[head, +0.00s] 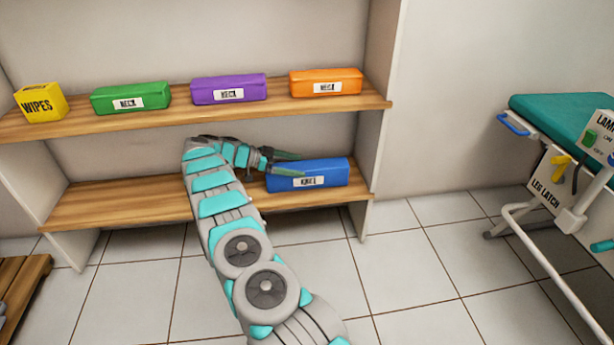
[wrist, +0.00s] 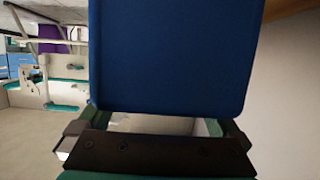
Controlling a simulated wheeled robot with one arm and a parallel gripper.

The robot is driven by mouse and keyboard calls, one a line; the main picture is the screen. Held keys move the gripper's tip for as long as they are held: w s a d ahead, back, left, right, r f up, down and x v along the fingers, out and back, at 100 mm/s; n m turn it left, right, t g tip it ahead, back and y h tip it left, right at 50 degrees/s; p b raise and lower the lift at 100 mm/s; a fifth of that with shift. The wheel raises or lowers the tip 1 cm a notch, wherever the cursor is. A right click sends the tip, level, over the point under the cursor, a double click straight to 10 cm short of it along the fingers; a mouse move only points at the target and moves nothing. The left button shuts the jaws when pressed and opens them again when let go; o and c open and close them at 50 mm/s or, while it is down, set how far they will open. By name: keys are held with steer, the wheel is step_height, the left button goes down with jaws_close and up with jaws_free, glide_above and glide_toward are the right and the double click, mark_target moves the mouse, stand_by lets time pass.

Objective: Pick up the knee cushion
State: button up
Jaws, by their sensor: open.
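The knee cushion (head: 320,172) is a blue block with a white label on its front. It lies on the lower wooden shelf, near the right end. My gripper (head: 287,163) is open at the cushion's left end, with its fingers reaching along that end. In the wrist view the blue cushion (wrist: 170,55) fills the upper middle, in front of the dark gripper base (wrist: 155,150). The fingers are mostly hidden behind the cushion there, and I cannot tell whether they touch it.
The upper shelf (head: 200,110) runs above my arm. It holds a yellow wipes box (head: 41,103) and green (head: 130,97), purple (head: 229,89) and orange (head: 326,82) cushions. A shelf side panel (head: 366,170) stands right of the knee cushion. The lower shelf (head: 115,205) is bare at left.

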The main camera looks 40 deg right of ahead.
steer(key=shift+x, duration=1.45)
steer(key=c, duration=1.3)
